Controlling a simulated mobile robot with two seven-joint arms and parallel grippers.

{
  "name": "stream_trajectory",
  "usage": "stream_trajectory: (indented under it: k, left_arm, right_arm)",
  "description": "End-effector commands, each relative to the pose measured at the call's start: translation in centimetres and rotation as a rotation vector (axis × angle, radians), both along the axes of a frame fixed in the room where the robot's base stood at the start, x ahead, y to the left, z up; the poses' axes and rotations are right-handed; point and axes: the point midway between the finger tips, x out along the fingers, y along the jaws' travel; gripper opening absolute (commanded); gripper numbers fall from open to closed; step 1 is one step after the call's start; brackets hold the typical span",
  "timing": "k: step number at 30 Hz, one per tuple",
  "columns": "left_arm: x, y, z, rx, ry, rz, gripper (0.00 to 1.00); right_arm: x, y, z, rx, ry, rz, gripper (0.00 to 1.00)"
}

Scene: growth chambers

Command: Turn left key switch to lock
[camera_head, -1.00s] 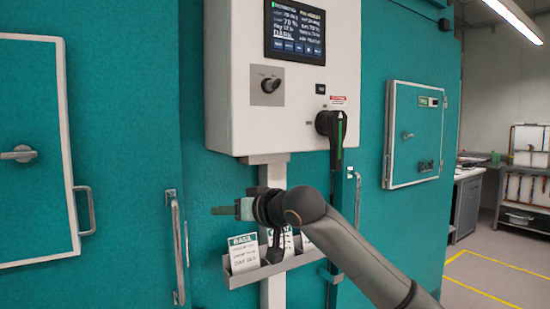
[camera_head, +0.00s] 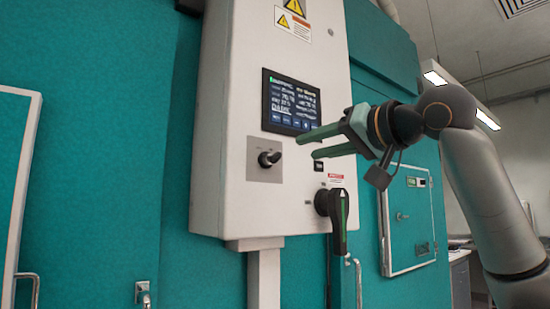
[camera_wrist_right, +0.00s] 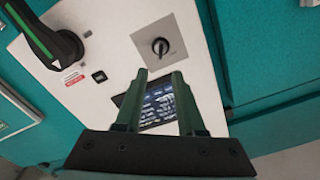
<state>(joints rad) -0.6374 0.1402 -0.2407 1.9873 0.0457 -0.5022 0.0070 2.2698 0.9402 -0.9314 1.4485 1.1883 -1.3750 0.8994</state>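The key switch (camera_head: 268,158), a dark knob on a square grey plate, sits on the white control box (camera_head: 222,130), below the screen's left part. It also shows in the right wrist view (camera_wrist_right: 160,46), beyond my fingertips. My right gripper (camera_head: 307,146), with green fingers, is raised in front of the box, to the right of the switch. It is open and empty, its fingers apart and pointing toward the switch without touching it. In the wrist view my fingers (camera_wrist_right: 159,74) overlap the screen. My left gripper is not in view.
The lit screen (camera_head: 291,102) is above the switch. A large black rotary handle (camera_head: 334,210) with a green stripe juts out at the lower right of the box. A small black module (camera_head: 319,166) is between them. Teal chamber walls (camera_head: 100,140) stand on both sides.

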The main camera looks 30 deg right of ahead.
Motion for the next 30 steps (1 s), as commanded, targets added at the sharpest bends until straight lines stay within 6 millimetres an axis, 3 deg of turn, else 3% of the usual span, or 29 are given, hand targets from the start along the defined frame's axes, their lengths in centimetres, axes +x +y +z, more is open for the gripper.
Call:
stream_trajectory:
  k: [9,15,21,30]
  left_arm:
    - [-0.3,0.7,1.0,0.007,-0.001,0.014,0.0]
    - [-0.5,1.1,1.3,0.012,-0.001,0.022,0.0]
    - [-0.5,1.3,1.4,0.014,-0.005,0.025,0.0]
    - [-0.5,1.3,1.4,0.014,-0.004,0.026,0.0]
  right_arm:
    - [6.6,0.6,0.1,-0.002,0.003,0.0,0.39]
    - [9.6,0.9,0.1,-0.003,0.002,0.0,0.39]
    - [10.9,0.9,0.0,-0.003,-0.001,0.001,0.39]
    - [11.0,0.9,0.0,-0.003,-0.001,0.001,0.35]
